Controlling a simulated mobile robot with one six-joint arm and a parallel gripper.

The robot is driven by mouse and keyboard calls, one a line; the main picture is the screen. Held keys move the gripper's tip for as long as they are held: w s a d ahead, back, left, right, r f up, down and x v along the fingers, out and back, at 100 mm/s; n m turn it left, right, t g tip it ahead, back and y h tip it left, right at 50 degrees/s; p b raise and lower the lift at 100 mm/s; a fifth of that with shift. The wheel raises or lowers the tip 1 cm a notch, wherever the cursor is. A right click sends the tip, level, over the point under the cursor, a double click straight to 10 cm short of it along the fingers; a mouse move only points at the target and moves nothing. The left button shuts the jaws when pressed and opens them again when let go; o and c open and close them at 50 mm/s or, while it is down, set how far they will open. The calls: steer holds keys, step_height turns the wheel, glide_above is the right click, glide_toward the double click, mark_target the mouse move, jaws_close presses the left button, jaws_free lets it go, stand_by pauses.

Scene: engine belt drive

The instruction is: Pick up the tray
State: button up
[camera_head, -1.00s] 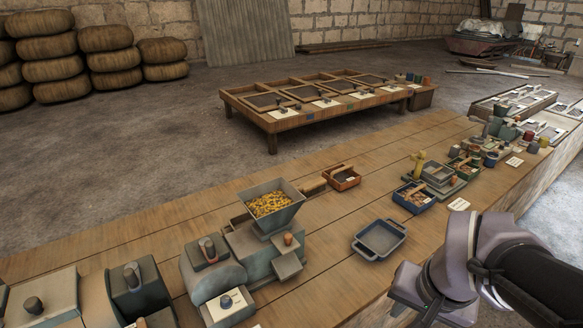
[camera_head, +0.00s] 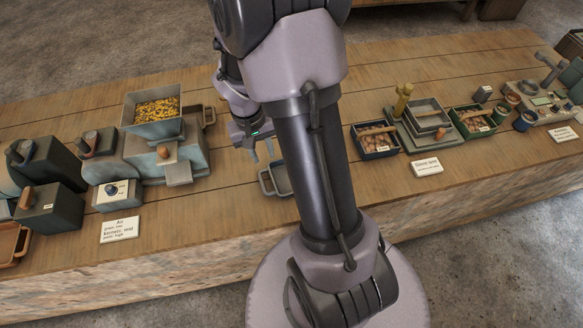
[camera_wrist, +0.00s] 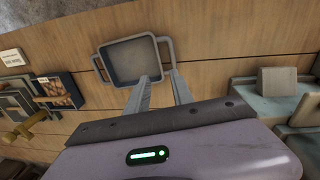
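The grey tray (camera_head: 279,177) with a loop handle at each end sits on the wooden table, partly hidden behind my arm in the head view. In the wrist view the whole tray (camera_wrist: 135,60) shows, empty and flat on the planks. My gripper (camera_head: 262,155) is above the tray's back left part in the head view. In the wrist view its two fingers (camera_wrist: 162,84) are spread apart, pointing at the tray's near right side and right handle. Nothing is between the fingers. I cannot tell how high above the tray they are.
A grey machine with a hopper of yellow kernels (camera_head: 155,112) stands left of the tray. A blue box (camera_head: 377,140) of brown pieces and a grey scale-like stand (camera_head: 427,120) are to the right. Sign cards (camera_head: 427,167) lie along the front. Bare planks surround the tray.

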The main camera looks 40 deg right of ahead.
steer(key=f+b, duration=0.1)
steer(key=f, duration=0.2)
steer(key=f+b, duration=0.1)
steer(key=f, duration=0.2)
steer(key=f+b, duration=0.1)
steer(key=f, duration=0.2)
steer(key=shift+s+d, duration=0.2)
steer(key=shift+d, duration=0.15)
steer(key=f+b, duration=0.1)
steer(key=f, duration=0.1)
steer(key=d+f+b, duration=0.1)
steer(key=f+b, duration=0.1)
steer(key=f, duration=0.1)
steer(key=shift+s+d, duration=0.1)
steer(key=shift+s, duration=0.05)
steer(key=shift+r, duration=0.2)
steer(key=shift+c, duration=0.5)
jaws_close()
